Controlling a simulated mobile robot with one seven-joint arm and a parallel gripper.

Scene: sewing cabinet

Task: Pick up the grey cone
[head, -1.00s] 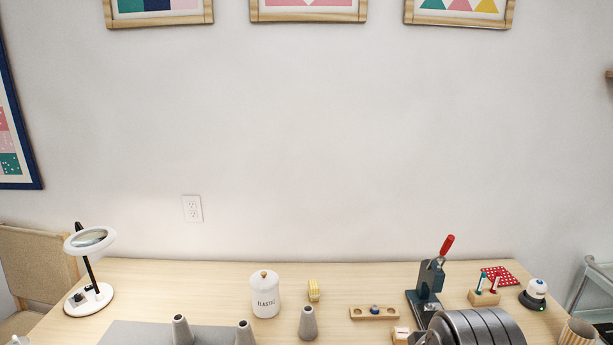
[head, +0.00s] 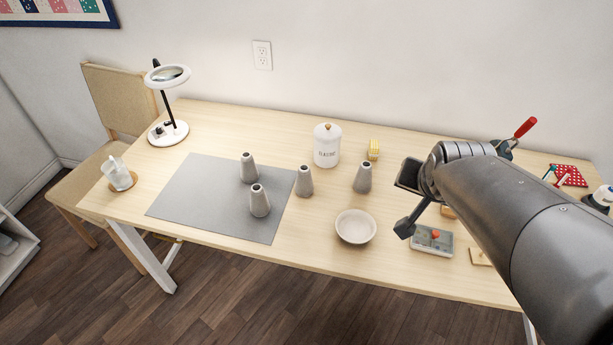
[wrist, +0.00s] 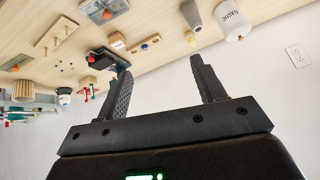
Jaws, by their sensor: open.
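Several grey cones stand upright on the table. Two, a rear one (head: 248,167) and a front one (head: 259,200), are on the grey mat (head: 190,195). A third cone (head: 304,181) stands by the mat's right edge. A fourth cone (head: 363,177) stands further right, in front of the white elastic canister (head: 327,146). My gripper (head: 402,203) is open and empty, to the right of the fourth cone and apart from it. In the wrist view, my gripper's fingers (wrist: 163,66) are spread, with one grey cone (wrist: 191,14) beyond them near the canister (wrist: 232,22).
A cream bowl (head: 355,227) stands in front of the cones. A yellow block (head: 373,149) is behind the fourth cone. A grey tray with a red item (head: 432,239) lies below my gripper. A magnifier lamp (head: 168,105) stands at the back left.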

